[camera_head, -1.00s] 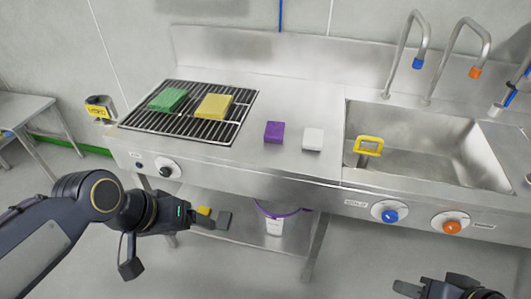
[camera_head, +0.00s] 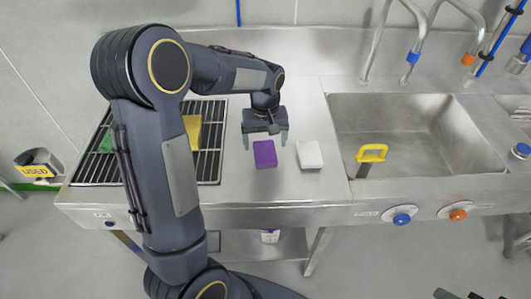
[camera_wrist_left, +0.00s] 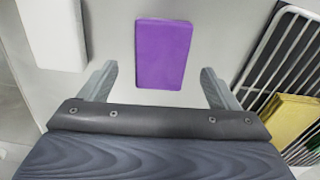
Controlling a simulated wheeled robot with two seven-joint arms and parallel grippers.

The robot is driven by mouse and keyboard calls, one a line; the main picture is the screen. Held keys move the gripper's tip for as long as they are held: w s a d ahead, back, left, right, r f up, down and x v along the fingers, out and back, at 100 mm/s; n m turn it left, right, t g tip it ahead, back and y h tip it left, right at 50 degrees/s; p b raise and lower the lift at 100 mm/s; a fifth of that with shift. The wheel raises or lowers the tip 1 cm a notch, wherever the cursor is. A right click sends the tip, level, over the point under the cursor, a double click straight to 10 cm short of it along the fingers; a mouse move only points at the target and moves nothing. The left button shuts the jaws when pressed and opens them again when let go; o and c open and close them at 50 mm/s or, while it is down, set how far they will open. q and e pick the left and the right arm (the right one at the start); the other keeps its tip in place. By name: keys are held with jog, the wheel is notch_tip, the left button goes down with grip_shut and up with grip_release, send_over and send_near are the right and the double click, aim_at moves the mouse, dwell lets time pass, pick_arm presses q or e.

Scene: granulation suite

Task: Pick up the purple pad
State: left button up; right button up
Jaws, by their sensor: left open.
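The purple pad (camera_head: 265,154) lies flat on the steel counter between the grill rack and the white pad. My left gripper (camera_head: 265,140) is open above the counter, just behind the pad in the head view, with its fingers pointing down. In the left wrist view the purple pad (camera_wrist_left: 163,54) shows whole, centred ahead of the two spread fingers (camera_wrist_left: 160,88), with nothing between them. The pad appears apart from the fingers.
The white pad (camera_head: 310,154) lies close to the right of the purple one. The grill rack (camera_head: 209,145) holds a yellow pad (camera_head: 193,131) and a green pad, both partly hidden by my left arm. The sink (camera_head: 400,120) with a yellow-handled tool (camera_head: 371,153) is at right.

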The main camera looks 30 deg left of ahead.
aim_at(265, 151)
pick_arm(q)
notch_tip(265, 151, down, 4)
jog(key=shift+s, duration=0.15)
jog(key=c, duration=1.1)
